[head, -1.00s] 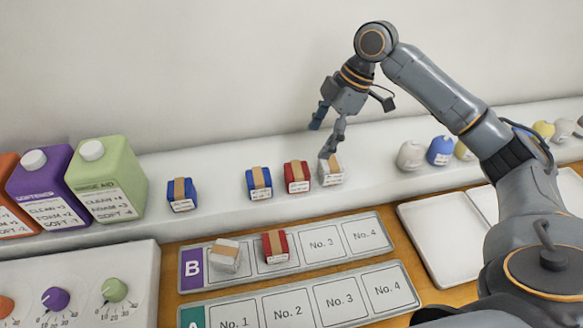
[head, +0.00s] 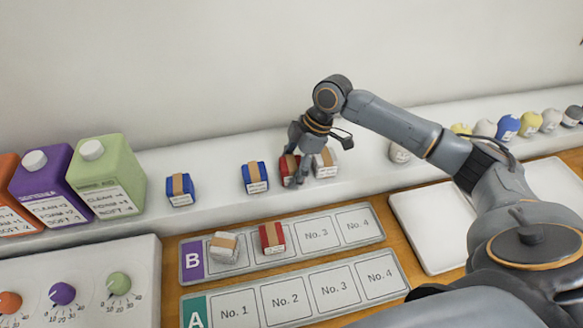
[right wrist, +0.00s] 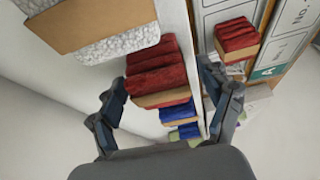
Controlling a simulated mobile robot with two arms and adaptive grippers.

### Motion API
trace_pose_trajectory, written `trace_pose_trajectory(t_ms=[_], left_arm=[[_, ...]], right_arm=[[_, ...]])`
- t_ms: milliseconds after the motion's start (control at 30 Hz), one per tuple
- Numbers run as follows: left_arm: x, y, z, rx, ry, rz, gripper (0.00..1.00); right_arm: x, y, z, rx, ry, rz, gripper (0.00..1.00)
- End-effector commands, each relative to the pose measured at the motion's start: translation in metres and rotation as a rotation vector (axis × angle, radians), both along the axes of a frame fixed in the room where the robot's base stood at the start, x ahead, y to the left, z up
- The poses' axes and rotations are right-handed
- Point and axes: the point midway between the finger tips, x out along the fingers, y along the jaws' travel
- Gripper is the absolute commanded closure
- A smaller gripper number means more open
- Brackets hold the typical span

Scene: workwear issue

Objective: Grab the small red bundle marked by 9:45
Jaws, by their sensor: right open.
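A small red bundle (head: 287,180) with a tan band and a white tag stands on the white ledge, partly hidden by my right gripper (head: 301,171). In the right wrist view this bundle (right wrist: 160,68) lies between the two spread fingers (right wrist: 160,80). My right gripper is open, and I cannot tell whether a finger touches it. A second red bundle (head: 273,238) lies on tray B (head: 374,236) and also shows in the right wrist view (right wrist: 237,38). The tag writing is too small to read. My left gripper is not in view.
A white bundle (head: 326,163) stands close to the right of the ledge's red bundle. Blue bundles (head: 255,178) (head: 180,190) stand to its left. Another white bundle (head: 224,247) lies on tray B. Cartons (head: 110,175) stand at the left. Tray A (head: 396,288) is empty.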

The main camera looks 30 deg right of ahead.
Motion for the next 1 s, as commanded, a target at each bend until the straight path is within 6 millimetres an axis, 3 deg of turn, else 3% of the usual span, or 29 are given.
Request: trace_pose_trajectory(t_ms=[100,133,400,767,1000], left_arm=[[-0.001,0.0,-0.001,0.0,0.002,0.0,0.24],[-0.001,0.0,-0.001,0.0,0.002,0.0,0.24],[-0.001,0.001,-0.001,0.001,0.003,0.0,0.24],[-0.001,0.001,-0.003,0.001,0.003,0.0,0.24],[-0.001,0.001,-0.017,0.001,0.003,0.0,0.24]], right_arm=[[0.0,0.0,0.0,0.0,0.0,0.0,0.22],[0.0,0.0,0.0,0.0,0.0,0.0,0.26],[0.0,0.0,0.0,0.0,0.0,-0.001,0.81],[0.001,0.0,0.003,0.001,-0.002,-0.002,0.81],[0.002,0.0,0.029,0.001,-0.007,-0.001,0.81]])
